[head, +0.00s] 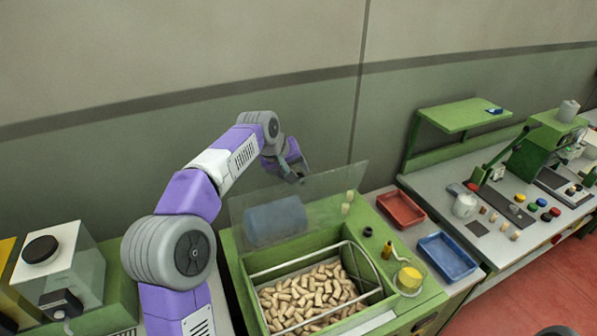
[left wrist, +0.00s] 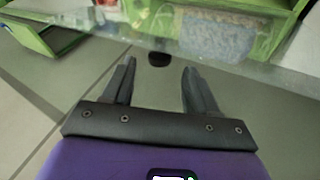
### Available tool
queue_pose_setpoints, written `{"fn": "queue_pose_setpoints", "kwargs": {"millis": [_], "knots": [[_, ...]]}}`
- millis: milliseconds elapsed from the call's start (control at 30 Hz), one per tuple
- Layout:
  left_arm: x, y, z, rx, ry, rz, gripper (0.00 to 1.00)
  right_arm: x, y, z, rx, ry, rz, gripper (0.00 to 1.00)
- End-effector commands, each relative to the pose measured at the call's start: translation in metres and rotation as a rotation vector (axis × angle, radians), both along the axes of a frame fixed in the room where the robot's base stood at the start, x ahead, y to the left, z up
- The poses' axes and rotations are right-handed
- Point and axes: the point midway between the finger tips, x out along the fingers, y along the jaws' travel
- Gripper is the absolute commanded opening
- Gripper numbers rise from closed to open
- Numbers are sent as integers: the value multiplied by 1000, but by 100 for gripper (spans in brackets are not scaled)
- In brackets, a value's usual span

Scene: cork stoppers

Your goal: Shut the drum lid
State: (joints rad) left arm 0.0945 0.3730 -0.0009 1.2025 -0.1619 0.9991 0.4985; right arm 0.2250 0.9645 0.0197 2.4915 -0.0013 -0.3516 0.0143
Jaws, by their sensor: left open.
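The drum lid (head: 300,212) is a clear panel standing raised at the back of the green drum housing (head: 232,262). Many corks (head: 312,296) lie in the open drum below it, inside a wire frame (head: 362,268). My left gripper (head: 297,175) is at the lid's upper edge, reaching over from the back. In the left wrist view, my left gripper (left wrist: 158,68) has its two fingers apart, and the clear lid (left wrist: 110,45) crosses just beyond the tips. A small dark piece (left wrist: 159,59) shows between the tips; I cannot tell whether it belongs to the lid. My right gripper is not in view.
A red tray (head: 401,209) and a blue tray (head: 447,258) sit right of the drum. A yellow-topped jar (head: 409,280) stands on the housing's right side. A bench with a green press (head: 545,145) is farther right. The wall is close behind.

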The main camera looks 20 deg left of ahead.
Motion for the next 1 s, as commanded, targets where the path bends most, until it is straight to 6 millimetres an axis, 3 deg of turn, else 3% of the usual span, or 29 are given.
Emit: {"fn": "queue_pose_setpoints", "kwargs": {"millis": [200, 567, 933, 1000], "knots": [[15, -3, -25, 0, 2, 0, 58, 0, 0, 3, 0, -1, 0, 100], [19, -4, -31, 0, 1, 0, 58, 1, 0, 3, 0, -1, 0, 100], [19, -4, -31, 0, 0, 0, 4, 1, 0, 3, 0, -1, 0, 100], [19, -4, -31, 0, 0, 0, 0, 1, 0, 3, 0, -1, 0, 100]]}}
